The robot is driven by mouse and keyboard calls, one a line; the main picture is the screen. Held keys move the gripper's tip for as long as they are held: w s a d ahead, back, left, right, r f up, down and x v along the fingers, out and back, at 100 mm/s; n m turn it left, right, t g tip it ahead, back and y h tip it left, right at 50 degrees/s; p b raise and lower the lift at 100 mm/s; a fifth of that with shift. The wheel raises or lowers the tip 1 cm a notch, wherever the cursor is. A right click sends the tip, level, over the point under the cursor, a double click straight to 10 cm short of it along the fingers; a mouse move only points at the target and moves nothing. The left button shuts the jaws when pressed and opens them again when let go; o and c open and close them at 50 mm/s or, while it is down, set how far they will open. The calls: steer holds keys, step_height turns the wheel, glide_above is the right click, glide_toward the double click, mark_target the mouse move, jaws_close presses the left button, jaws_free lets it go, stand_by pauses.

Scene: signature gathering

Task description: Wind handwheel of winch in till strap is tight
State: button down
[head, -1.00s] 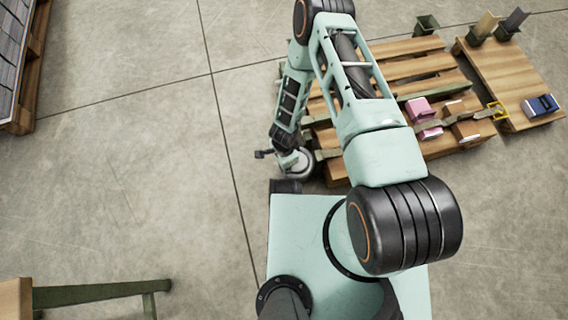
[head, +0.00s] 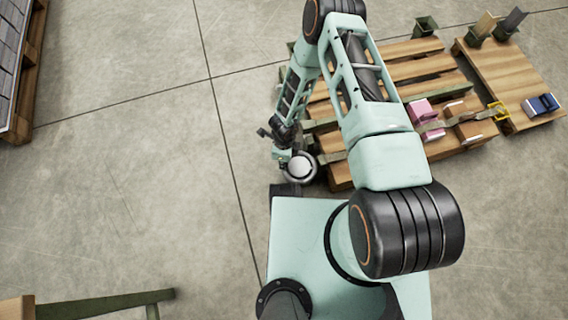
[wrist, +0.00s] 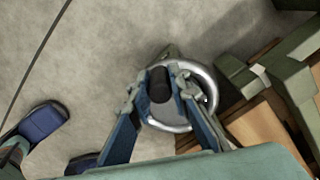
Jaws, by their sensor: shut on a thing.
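The winch handwheel (head: 300,167), a round silver wheel, sits at the near left corner of the slatted pallet. In the wrist view its shiny rim (wrist: 213,84) curves around the fingers. My gripper (wrist: 160,85) is shut on the wheel's dark upright knob (wrist: 160,82), one finger on each side. In the head view my gripper (head: 283,155) is at the wheel's left side, partly hidden by my arm. The olive strap (head: 481,114) runs over the cargo to a yellow hook (head: 498,110). My arm hides its middle, and I cannot tell its tension.
A pink box (head: 421,109) and a brown box (head: 465,126) lie under the strap on the pallet (head: 415,47). A wooden board (head: 505,72) with a blue item (head: 541,104) is at the right. A green-legged bench (head: 105,302) stands lower left.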

steer(key=w+m, duration=0.1)
steer(key=m, duration=0.1)
steer(key=w+m, duration=0.1)
steer(key=shift+d+m, duration=0.2)
steer(key=shift+m, duration=0.2)
steer(key=shift+w+d+m, duration=0.3)
steer(key=shift+w+m, duration=0.2)
steer(key=shift+m, duration=0.55)
steer(key=shift+w+d+m, duration=0.25)
steer(key=shift+w+m, duration=0.2)
steer(key=shift+m, duration=0.6)
steer(key=shift+d, duration=0.1)
steer(key=c, duration=1.8)
jaws_free()
steer(key=shift+c, duration=0.2)
steer(key=shift+o, duration=0.2)
step_height(320, 180, up, 12)
